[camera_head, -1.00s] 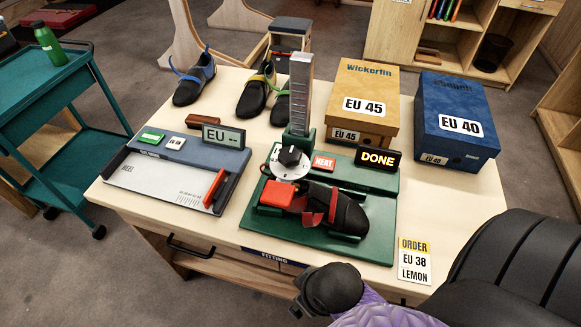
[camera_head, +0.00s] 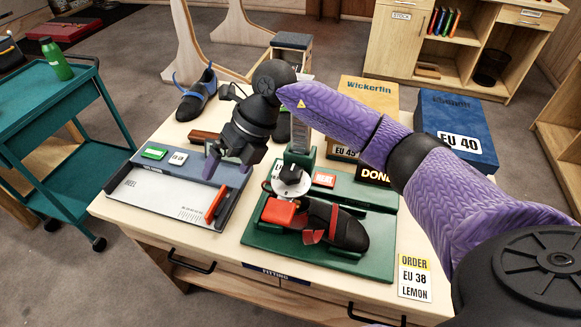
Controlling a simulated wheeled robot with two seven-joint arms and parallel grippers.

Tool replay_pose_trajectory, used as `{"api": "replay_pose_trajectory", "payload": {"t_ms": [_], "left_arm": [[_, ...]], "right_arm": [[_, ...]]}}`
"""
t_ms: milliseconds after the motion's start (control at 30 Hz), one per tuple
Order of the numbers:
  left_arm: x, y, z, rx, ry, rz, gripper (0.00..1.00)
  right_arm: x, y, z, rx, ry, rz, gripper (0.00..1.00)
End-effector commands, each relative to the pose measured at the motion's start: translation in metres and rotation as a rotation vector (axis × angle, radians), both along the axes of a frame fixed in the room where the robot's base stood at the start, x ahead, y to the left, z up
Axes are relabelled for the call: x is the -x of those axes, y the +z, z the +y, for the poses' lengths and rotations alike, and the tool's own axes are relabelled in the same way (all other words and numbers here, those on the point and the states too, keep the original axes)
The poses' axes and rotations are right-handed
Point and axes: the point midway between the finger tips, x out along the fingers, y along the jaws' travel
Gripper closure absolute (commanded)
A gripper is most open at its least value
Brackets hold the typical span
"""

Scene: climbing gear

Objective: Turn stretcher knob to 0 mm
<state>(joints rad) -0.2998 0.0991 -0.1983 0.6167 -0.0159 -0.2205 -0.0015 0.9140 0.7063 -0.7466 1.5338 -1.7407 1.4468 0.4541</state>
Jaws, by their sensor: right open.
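The stretcher (camera_head: 330,245) is a green base holding a black and red shoe (camera_head: 345,228) with a red block (camera_head: 279,212) at its left end. Its knob (camera_head: 290,174) is black on a white dial (camera_head: 292,189); the post and my right arm crowd it, and its markings are too small to read. My right gripper (camera_head: 228,166) is open and empty. It hangs up and to the left of the knob, in front of the measuring device, apart from the dial. My left gripper is out of view.
The blue-grey measuring device (camera_head: 150,193) lies left of the stretcher. Two shoe boxes, orange (camera_head: 360,92) and blue (camera_head: 455,112), stand behind; my arm crosses before them. A blue-trimmed shoe (camera_head: 197,95) is at the back left. An order card (camera_head: 414,275) lies front right.

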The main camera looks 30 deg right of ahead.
Motion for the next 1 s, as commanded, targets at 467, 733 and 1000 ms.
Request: {"api": "replay_pose_trajectory", "payload": {"t_ms": [467, 733, 1000], "left_arm": [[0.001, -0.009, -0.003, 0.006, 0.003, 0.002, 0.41], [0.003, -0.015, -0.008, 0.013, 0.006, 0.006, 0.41], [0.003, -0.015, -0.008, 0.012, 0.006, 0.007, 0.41]], "right_arm": [[0.008, -0.03, -0.12, 0.51, -0.189, 0.199, 0.0], [0.007, -0.073, -0.119, 0.506, -0.187, 0.194, 0.0], [0.007, -0.075, -0.119, 0.505, -0.187, 0.192, 0.0]]}}
